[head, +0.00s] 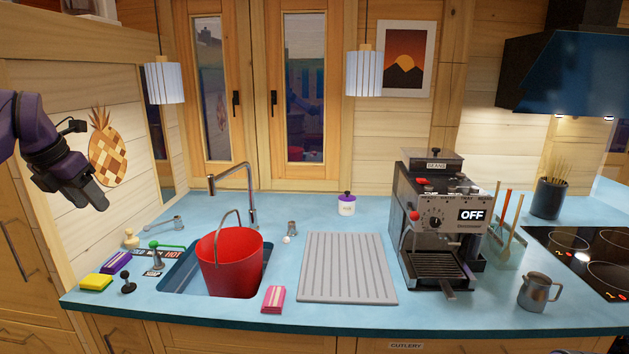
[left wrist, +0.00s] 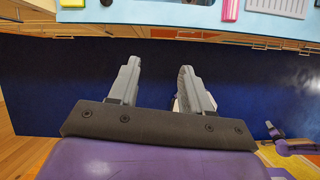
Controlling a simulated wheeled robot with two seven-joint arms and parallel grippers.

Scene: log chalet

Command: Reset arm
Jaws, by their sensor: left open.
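My left gripper (head: 88,194) hangs in the air at the left of the head view, above and to the left of the counter, with its purple arm coming in from the left edge. In the left wrist view its two grey fingers (left wrist: 158,82) stand apart with nothing between them. Below them is a dark blue floor area (left wrist: 50,85). My right gripper does not show in the head view.
The blue counter (head: 330,214) holds a red bucket (head: 230,262) in the sink, a drying mat (head: 347,268), an espresso machine (head: 436,215), a metal pitcher (head: 538,291) and a yellow sponge (head: 96,283). Two lamps (head: 163,82) (head: 364,73) hang above.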

